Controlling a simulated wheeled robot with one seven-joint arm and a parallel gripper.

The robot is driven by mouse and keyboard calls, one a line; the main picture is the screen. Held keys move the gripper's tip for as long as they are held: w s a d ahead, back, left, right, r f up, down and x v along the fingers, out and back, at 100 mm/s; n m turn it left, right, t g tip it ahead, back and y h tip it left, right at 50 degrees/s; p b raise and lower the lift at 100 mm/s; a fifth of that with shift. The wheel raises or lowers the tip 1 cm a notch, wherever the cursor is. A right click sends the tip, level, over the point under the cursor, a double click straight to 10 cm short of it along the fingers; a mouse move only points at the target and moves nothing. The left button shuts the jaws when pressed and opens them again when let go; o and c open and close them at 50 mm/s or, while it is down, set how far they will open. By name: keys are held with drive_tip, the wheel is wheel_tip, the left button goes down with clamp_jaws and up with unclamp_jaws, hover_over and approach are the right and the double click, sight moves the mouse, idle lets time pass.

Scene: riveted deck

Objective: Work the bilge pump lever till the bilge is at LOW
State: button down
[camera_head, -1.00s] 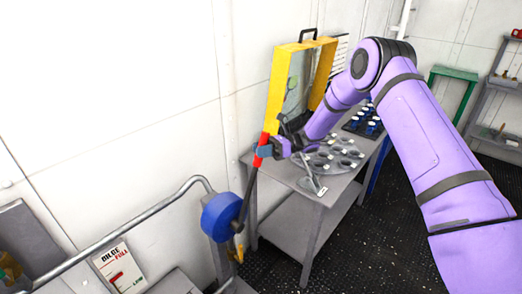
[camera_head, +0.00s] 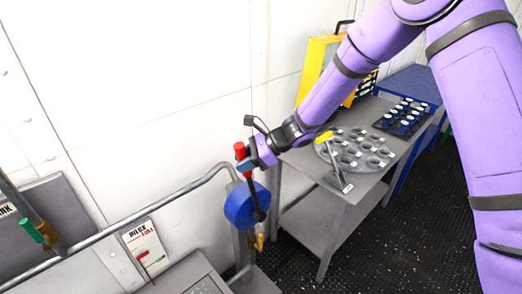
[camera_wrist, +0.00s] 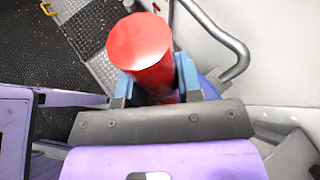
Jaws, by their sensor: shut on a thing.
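The bilge pump has a round blue body (camera_head: 246,205) on a grey pipe beside the white wall. Its dark lever leans slightly left, with a red grip (camera_head: 240,151) at its top. My gripper (camera_head: 252,160) is shut on the lever just at the red grip. In the wrist view the red grip (camera_wrist: 140,48) stands between the blue fingers of my gripper (camera_wrist: 155,82). The white bilge gauge card (camera_head: 145,246) at lower left reads FULL at its top. A small red mark sits below that word, around mid-card. The word LOW is not readable now.
A grey table (camera_head: 335,200) at right carries a round tray of cups (camera_head: 355,150) and a rack of blue-and-white pieces (camera_head: 405,115). A yellow case (camera_head: 318,65) stands behind. A grey pipe (camera_head: 120,228) runs along the wall. Dark deck floor (camera_head: 390,240) is clear at right.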

drive_tip(key=shift+n+t+h, duration=0.4)
drive_tip(key=shift+t+h, duration=0.1)
drive_tip(key=shift+h, duration=0.2)
drive_tip(key=shift+s+a+f, duration=0.3)
drive_tip(key=shift+s+a, duration=0.35)
drive_tip(key=shift+s+a+f, duration=0.25)
drive_tip(key=shift+s+a, duration=0.4)
drive_tip(key=shift+s+a+f, duration=0.3)
drive_tip(key=shift+s+a, duration=0.35)
drive_tip(key=c, duration=0.8)
unclamp_jaws()
drive_tip(key=shift+w+d, duration=0.1)
drive_tip(key=v, duration=1)
drive_tip(key=shift+d+r, duration=0.2)
drive_tip(key=shift+r, duration=0.05)
